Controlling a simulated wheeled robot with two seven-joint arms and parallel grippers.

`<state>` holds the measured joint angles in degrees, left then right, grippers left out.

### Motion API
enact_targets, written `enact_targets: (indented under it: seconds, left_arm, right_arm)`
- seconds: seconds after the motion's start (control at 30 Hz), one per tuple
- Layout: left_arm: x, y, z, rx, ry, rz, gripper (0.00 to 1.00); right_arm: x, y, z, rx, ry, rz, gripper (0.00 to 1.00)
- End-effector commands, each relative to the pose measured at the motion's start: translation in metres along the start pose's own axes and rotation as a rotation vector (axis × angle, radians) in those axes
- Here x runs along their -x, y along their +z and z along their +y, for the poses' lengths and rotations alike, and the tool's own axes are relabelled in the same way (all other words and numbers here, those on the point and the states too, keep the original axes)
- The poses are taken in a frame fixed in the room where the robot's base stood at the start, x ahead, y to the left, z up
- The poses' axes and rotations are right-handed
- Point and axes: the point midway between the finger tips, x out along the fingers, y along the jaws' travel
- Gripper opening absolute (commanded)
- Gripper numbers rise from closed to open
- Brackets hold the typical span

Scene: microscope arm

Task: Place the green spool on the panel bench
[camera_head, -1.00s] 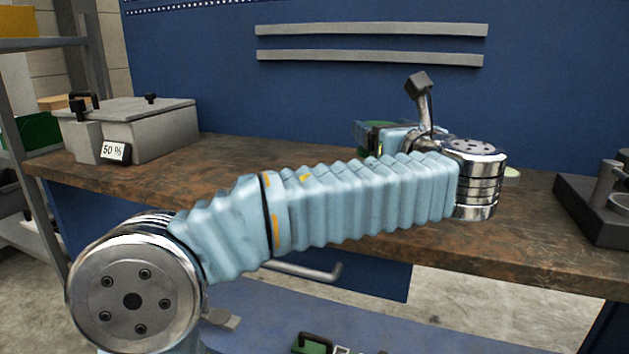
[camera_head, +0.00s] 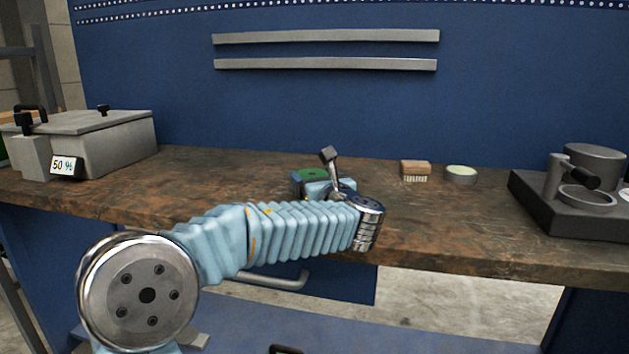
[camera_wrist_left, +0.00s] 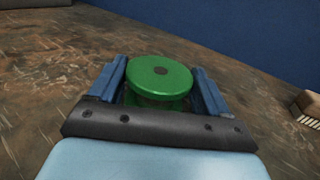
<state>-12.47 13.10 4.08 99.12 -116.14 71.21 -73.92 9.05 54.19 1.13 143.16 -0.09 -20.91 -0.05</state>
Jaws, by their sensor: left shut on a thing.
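The green spool (camera_wrist_left: 160,78) is upright between the two blue fingers of my left gripper (camera_wrist_left: 163,88) in the left wrist view. The gripper is shut on it. In the head view the spool (camera_head: 314,174) shows as a green disc, partly hidden by my left gripper (camera_head: 308,184) and wrist. It is over the brown top of the panel bench (camera_head: 230,172), near the middle. I cannot tell whether the spool's base touches the bench top. My right gripper is not in view.
A grey box with a 50 % label (camera_head: 115,145) stands at the bench's left. A brush (camera_head: 415,171) and a small round tin (camera_head: 461,175) lie right of the gripper. A dark device (camera_head: 560,200) is at the right end. Bare bench surrounds the spool.

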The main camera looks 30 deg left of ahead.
Motion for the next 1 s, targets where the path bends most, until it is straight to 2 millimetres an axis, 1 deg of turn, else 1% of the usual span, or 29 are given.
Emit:
enact_targets:
  seconds: [0.23,0.6,0.7,0.73,0.87,1.0]
  left_arm:
    - [0.0,0.0,0.0,0.001,0.0,-0.001,0.46]
    - [0.001,-0.015,-0.001,-0.003,-0.001,0.004,0.46]
    - [0.001,-0.017,-0.001,-0.005,0.0,0.008,0.46]
    - [0.0,-0.018,-0.001,-0.006,0.0,0.009,0.81]
    - [0.0,-0.019,-0.001,-0.008,0.0,0.01,1.0]
    - [0.0,-0.02,-0.001,-0.009,0.001,0.01,1.0]
  right_arm:
    - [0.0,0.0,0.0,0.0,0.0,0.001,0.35]
    - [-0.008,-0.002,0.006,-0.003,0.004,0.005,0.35]
    - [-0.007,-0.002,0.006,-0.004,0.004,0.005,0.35]
    - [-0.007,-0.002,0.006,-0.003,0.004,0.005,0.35]
    - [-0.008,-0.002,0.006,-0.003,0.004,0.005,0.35]
    - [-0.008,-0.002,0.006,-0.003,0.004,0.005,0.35]
